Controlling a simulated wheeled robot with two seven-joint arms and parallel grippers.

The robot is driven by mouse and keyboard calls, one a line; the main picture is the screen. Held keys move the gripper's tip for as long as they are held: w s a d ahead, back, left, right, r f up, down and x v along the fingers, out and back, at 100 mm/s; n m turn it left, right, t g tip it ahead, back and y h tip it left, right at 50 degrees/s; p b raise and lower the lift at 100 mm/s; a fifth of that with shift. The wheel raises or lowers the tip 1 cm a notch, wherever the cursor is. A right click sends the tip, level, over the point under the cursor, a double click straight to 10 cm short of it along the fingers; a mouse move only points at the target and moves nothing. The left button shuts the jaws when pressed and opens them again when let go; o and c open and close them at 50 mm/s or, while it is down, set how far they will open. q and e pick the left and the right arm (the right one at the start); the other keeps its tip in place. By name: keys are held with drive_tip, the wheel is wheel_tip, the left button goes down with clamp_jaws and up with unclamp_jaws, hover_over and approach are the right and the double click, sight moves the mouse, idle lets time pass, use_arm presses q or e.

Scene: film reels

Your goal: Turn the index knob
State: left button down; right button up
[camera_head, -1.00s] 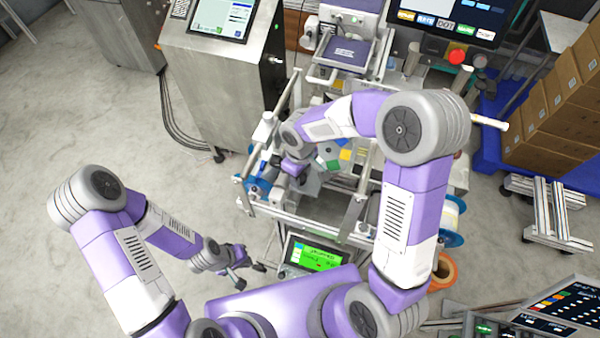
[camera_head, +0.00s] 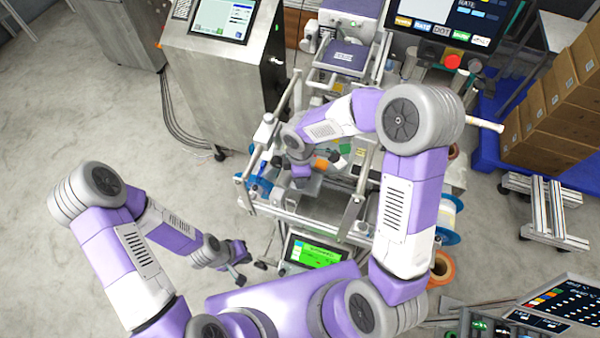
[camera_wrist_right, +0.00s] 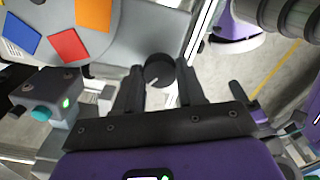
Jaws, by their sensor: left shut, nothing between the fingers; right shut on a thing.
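The index knob (camera_wrist_right: 160,70) is a small black round knob with a pale mark, at the upper middle of the right wrist view. My right gripper (camera_wrist_right: 160,88) is shut on it, one dark finger on each side. A grey disc (camera_wrist_right: 130,42) with blue, red and orange patches lies beside the knob; part of it shows under my right wrist in the head view, with an orange patch (camera_head: 320,163) and a green patch (camera_head: 345,148). My right arm hides the knob there. My left gripper (camera_head: 243,278) is shut and empty, low and left of the machine.
The machine's metal frame (camera_head: 300,215) surrounds the right gripper's work area. A small box with a teal button (camera_wrist_right: 42,113) sits left of the fingers. A green-lit display (camera_head: 315,254) stands in front. Cartons (camera_head: 560,115) stand at right; the floor at left is clear.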

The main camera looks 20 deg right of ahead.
idle(0.3)
drive_tip(key=o, duration=1.1)
drive_tip(key=shift+c, duration=0.2)
drive_tip(key=shift+r, duration=0.15)
wheel_tip(320, 180, up, 7)
drive_tip(key=shift+r+p, duration=0.2)
drive_tip(key=shift+p, duration=0.4)
drive_tip(key=shift+r, duration=0.1)
